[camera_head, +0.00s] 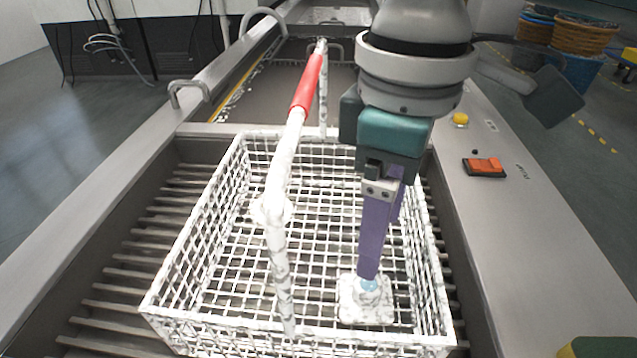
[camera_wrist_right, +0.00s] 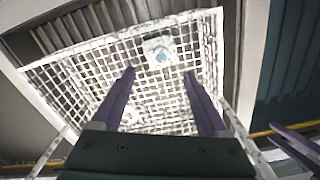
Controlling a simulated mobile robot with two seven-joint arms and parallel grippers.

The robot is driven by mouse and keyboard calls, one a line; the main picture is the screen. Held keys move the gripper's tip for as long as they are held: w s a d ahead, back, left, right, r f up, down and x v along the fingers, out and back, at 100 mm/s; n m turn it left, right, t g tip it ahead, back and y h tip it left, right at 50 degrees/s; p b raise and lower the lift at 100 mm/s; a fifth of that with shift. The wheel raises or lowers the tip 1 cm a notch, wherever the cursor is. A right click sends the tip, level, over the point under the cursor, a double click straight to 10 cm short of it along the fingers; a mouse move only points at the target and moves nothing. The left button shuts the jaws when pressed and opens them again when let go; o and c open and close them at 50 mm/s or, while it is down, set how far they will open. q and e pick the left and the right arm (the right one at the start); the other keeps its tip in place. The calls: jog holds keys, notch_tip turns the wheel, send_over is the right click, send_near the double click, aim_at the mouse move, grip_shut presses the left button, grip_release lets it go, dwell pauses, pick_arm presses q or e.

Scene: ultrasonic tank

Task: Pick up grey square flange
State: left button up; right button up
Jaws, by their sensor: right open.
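The square flange (camera_head: 352,312), pale grey to white with a light-blue centre, lies on the mesh floor of the white wire basket (camera_head: 197,247), by its near right corner. My right gripper (camera_head: 369,277) points down into the basket, its purple fingertips overlapping the flange's centre in the head view. In the right wrist view the fingers (camera_wrist_right: 158,74) are spread and empty, with the flange (camera_wrist_right: 151,46) visible beyond the tips. I cannot tell whether they touch it. Purple finger-like parts at that view's right edge look like my left gripper (camera_wrist_right: 300,143); their opening is unclear.
The basket's handle (camera_head: 278,240) with a red grip (camera_head: 308,84) rises left of my right arm. The basket stands inside a metal tank (camera_head: 80,245) with slatted sides. An orange switch (camera_head: 484,167) sits on the right rim.

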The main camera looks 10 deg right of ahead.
aim_at(369, 284)
jog(key=f, duration=0.2)
jog(key=shift+s+f, duration=0.35)
jog(key=shift+f, duration=0.05)
jog(key=f, duration=0.2)
jog(key=f+b, duration=0.1)
jog(key=f, duration=0.2)
jog(key=shift+w+a+f+b, duration=0.1)
jog(key=shift+w+f+b, duration=0.2)
jog(key=shift+f+b, duration=0.1)
pick_arm(q)
jog(key=shift+s+d+f, duration=0.1)
jog(key=shift+s+f, duration=0.1)
jog(key=shift+f, duration=0.3)
jog(key=shift+s+f, duration=0.15)
jog(key=shift+f, duration=0.35)
pick_arm(e)
jog(key=shift+c, duration=0.4)
jog(key=shift+r, duration=0.1)
jog(key=c, duration=0.3)
grip_shut()
